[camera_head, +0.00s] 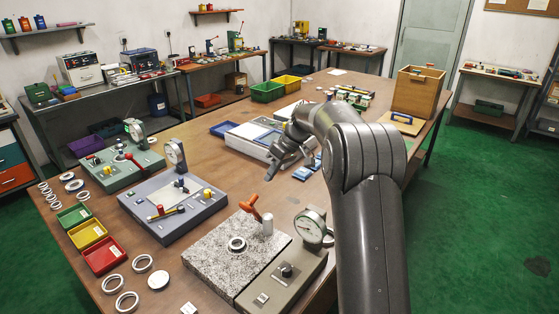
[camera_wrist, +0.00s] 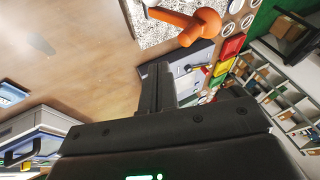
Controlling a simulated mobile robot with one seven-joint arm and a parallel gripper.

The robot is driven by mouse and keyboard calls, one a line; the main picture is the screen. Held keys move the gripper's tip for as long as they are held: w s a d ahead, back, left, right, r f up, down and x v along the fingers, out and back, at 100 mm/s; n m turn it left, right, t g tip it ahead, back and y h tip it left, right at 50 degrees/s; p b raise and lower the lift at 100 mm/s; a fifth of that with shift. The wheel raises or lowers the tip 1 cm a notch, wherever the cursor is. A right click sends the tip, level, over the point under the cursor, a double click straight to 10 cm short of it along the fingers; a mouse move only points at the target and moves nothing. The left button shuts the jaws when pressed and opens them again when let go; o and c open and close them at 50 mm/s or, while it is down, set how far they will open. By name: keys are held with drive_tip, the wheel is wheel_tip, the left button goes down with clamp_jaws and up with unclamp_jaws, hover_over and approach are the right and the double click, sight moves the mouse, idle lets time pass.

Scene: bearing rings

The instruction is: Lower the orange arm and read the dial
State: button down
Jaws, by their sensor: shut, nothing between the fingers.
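The orange arm (camera_head: 250,208) slants upward beside a short silver post (camera_head: 267,224) on the speckled granite plate (camera_head: 208,262). It shows large at the top of the wrist view (camera_wrist: 190,22). A bearing ring (camera_head: 237,244) lies on the plate, in front of the post. The round dial (camera_head: 310,226) stands upright on the grey-beige base at the plate's right; its reading is too small to make out. My gripper (camera_head: 300,168) is shut and empty, above the table behind the granite plate, apart from the orange arm. Its dark fingers (camera_wrist: 157,85) show in the wrist view.
A blue-grey gauge station (camera_head: 150,207) and a green one (camera_head: 115,170) stand to the left. Green, yellow and red trays (camera_head: 103,254) and several loose rings (camera_head: 142,263) line the left edge. A white-grey device (camera_head: 258,138) stands near my gripper. Bare wood shows behind the granite plate.

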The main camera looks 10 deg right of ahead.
drive_tip(key=shift+s+a+f, duration=0.5)
drive_tip(key=shift+s+a, duration=0.15)
drive_tip(key=shift+a, duration=0.05)
drive_tip(key=shift+s+a+f, duration=0.5)
drive_tip(key=shift+s+a, duration=0.15)
drive_tip(key=shift+a, duration=0.05)
drive_tip(key=shift+s, duration=0.1)
